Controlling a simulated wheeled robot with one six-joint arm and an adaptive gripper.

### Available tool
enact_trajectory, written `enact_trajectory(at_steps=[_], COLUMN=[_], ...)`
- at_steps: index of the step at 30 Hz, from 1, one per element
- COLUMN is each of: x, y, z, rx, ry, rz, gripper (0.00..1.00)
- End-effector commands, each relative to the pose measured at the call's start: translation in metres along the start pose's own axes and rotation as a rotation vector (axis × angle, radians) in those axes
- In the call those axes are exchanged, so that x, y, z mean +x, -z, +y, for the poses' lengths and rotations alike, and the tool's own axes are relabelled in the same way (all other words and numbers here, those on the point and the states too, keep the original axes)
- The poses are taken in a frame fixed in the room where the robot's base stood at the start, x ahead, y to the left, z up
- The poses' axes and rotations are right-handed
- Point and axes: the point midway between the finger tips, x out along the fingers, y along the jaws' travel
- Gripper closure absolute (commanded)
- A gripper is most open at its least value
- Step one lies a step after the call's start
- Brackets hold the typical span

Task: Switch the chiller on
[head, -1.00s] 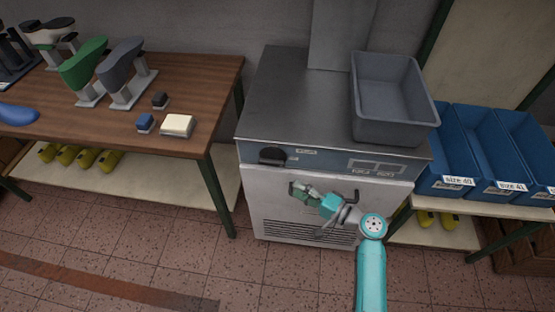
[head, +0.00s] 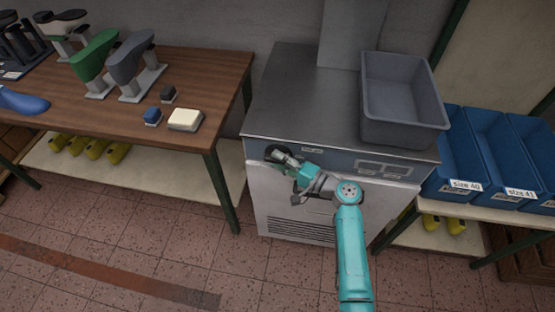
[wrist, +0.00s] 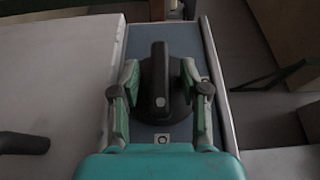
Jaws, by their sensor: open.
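The chiller (head: 300,95) is a steel-topped cabinet with a blue-grey control strip and a white front. Its black rotary knob (wrist: 160,82) sits on the strip, with a raised bar grip and a pale mark. In the head view the knob (head: 272,151) is mostly hidden behind my gripper. My gripper (head: 284,156) is at the left end of the strip. In the wrist view my gripper (wrist: 159,95) is open, one finger on each side of the knob. I cannot tell whether the fingers touch it.
A grey bin (head: 402,128) stands on the chiller top at right. Blue size-labelled bins (head: 470,150) are on a shelf to the right. A wooden table (head: 190,75) with shoe lasts and small blocks is at left. A dark handle (wrist: 22,143) shows in the wrist view.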

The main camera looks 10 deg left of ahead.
Motion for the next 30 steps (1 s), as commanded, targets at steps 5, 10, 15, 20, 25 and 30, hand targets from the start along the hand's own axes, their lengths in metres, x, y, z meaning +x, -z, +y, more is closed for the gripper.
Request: enact_trajectory(at_steps=[5,10,15,20,25,30], x=[0.0086,0.0092,0.009,0.009,0.0089,0.0089], y=[0.0002,0.0002,0.0001,0.0001,0.0001,0.0], z=[-0.0002,0.0,0.0,0.0,-0.0001,-0.0003], rx=[0.0,0.0,-0.001,-0.001,-0.002,-0.016], ry=[0.0,0.0,0.0,0.0,-0.003,-0.033], rz=[0.001,0.001,0.001,0.001,0.001,0.001], gripper=[0.55,0.55,0.75,1.0,1.0,1.0])
